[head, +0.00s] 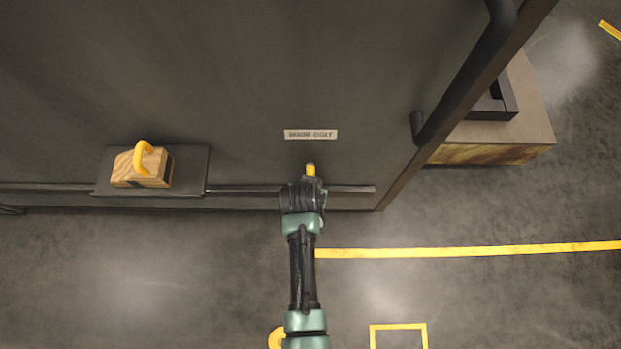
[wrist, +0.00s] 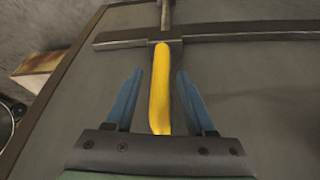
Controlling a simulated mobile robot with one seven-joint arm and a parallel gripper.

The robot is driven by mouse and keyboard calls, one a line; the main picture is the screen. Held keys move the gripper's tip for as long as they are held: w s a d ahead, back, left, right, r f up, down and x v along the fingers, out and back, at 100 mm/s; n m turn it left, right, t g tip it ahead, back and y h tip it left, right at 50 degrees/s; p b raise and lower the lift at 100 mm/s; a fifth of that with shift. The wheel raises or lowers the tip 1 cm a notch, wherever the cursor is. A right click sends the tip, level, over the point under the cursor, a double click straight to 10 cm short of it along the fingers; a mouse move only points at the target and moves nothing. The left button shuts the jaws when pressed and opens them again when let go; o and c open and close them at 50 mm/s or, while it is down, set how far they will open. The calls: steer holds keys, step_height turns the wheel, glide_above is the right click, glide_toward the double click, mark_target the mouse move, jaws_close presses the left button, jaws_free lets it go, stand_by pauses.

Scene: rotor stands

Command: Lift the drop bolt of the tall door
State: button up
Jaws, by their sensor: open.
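The tall door (head: 230,60) is a large dark grey panel in the head view. Its drop bolt has a yellow handle (head: 310,168), which shows just beyond my gripper, under a small label plate. In the wrist view the yellow handle (wrist: 160,90) lies lengthwise between my two blue fingers. A thin grey rod (wrist: 165,14) continues past it, beyond a dark crossbar. My gripper (wrist: 159,73) is open, with a visible gap between each finger and the handle. In the head view my wrist hides the lower part of the bolt.
A dark pull handle (head: 462,90) runs along the door's right edge. A wood-sided plinth (head: 490,153) stands beyond it. The floor in front has yellow lines (head: 470,250).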

steer(key=shift+c, duration=0.2)
jaws_close()
stand_by(1.1)
